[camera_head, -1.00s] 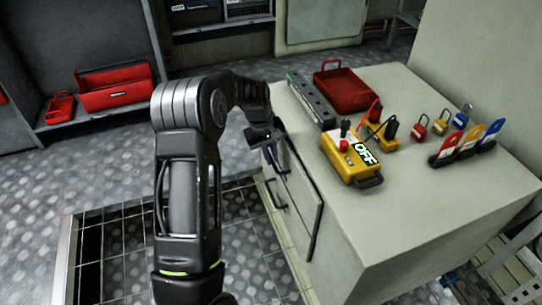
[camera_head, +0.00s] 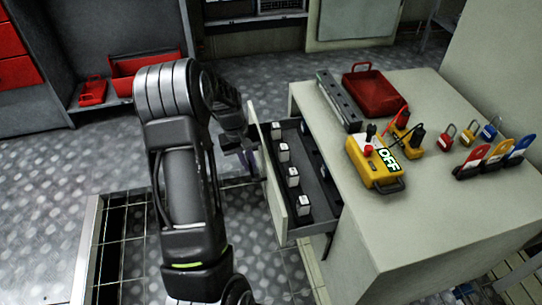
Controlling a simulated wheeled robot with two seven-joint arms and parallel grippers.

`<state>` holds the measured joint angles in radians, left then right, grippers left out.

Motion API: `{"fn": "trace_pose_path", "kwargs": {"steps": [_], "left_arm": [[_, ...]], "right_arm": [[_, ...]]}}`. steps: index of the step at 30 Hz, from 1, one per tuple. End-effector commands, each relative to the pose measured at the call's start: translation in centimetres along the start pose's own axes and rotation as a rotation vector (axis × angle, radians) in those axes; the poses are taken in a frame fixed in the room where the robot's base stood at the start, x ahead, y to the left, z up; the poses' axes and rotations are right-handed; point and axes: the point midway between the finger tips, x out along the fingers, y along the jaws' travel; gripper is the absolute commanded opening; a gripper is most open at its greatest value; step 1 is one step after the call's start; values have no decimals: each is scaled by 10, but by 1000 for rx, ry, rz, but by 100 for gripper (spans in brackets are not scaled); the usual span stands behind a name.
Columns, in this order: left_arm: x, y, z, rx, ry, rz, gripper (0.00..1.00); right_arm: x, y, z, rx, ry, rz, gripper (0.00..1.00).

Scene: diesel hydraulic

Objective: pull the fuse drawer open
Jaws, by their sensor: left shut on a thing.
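The fuse drawer (camera_head: 307,180) stands pulled out from the left side of the pale cabinet. Several small white-topped fuses stand in a row inside it, and its dark inner floor shows. Its pale front panel (camera_head: 273,182) faces left. My left gripper (camera_head: 246,150) is at the far end of the drawer front, on its outer side, shut on the drawer's handle. The handle and the fingertips are mostly hidden behind my wrist and the panel. My right gripper is out of view.
On the cabinet top (camera_head: 440,215) are a red tray (camera_head: 371,93), a grey rail (camera_head: 339,101), a yellow box marked OFF (camera_head: 372,165), padlocks and coloured tags. Red bins (camera_head: 140,70) sit on a shelf at the back left. An open floor pit (camera_head: 125,235) lies at lower left.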

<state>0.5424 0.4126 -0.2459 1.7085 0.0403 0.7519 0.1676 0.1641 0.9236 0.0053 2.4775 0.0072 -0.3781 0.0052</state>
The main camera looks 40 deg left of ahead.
Motion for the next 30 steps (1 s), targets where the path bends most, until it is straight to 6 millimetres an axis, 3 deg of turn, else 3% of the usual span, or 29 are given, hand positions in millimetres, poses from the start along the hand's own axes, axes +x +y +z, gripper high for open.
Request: {"fn": "trace_pose_path", "kwargs": {"steps": [3,9,15,25,26,30], "left_arm": [[-6,-28,0,-6,0,-1,0],[-11,-57,-1,-3,0,0,0],[-13,-68,-1,-1,0,0,0],[-13,-68,-1,0,0,0,0],[-13,-68,-1,0,0,0,13],[-13,-68,-1,0,0,0,25]], "right_arm": [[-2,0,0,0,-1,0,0],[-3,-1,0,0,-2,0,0],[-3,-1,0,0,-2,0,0],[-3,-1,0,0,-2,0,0],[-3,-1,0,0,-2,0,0],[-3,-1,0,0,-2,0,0]]}}
